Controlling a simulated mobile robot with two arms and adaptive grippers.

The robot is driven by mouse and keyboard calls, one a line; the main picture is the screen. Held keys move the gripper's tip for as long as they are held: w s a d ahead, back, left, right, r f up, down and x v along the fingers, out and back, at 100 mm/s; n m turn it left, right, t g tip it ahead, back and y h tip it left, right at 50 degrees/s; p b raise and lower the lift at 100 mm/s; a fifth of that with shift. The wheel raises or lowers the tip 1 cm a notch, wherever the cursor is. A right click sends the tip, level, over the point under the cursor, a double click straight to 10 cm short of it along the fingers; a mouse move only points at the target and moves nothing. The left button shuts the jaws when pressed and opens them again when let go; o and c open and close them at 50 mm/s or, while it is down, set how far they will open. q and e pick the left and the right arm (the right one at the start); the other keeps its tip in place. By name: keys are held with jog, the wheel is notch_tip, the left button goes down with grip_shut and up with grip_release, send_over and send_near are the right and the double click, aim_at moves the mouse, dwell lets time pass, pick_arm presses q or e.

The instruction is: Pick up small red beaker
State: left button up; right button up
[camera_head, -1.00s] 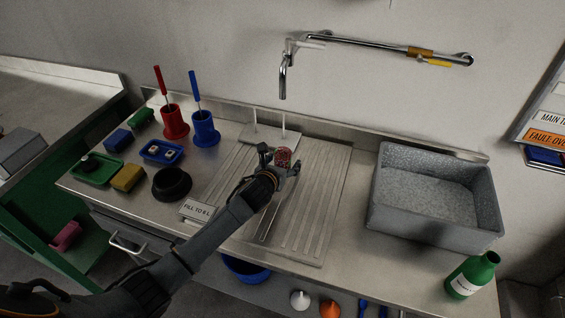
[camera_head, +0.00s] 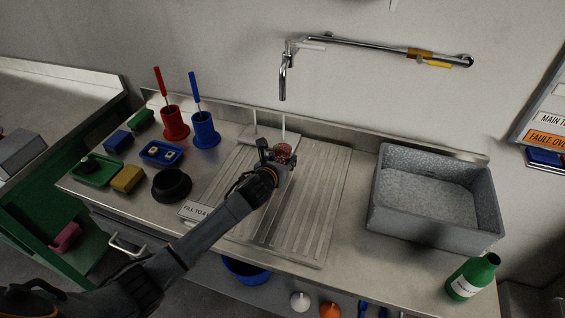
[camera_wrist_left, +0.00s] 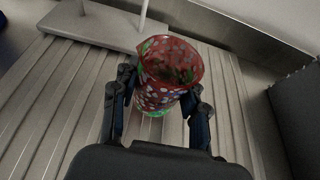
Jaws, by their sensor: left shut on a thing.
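The small red beaker (camera_head: 283,152) is over the ribbed drainboard, in front of the peg stand. In the left wrist view the beaker (camera_wrist_left: 164,84) is upright or slightly tilted, with its open rim facing up, a speckled wall and some green at its base. My left gripper (camera_head: 277,158) is shut on it, and in the wrist view the gripper's fingers (camera_wrist_left: 160,100) press on both sides of the beaker. Whether its base touches the drainboard is hard to tell. My right gripper is not in view.
The peg stand (camera_wrist_left: 95,24) is close behind the beaker. A grey basin (camera_head: 436,230) stands to the right, and a green bottle (camera_head: 472,277) at the front right. Red (camera_head: 174,124) and blue (camera_head: 205,130) holders and a black bowl (camera_head: 171,184) are at left. A tap (camera_head: 283,80) hangs above.

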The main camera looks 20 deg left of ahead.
pick_arm(q)
jog(key=s+d+r+p, duration=0.2)
jog(key=s+r+p, duration=0.1)
jog(key=s+r, duration=0.3)
jog(key=s+d+r+p, duration=0.2)
jog(key=s+r, duration=0.5)
jog(key=r, duration=0.2)
jog(key=shift+d+p, duration=0.4)
dwell(0.5)
jog(key=shift+s, duration=0.1)
jog(key=shift+r, duration=0.1)
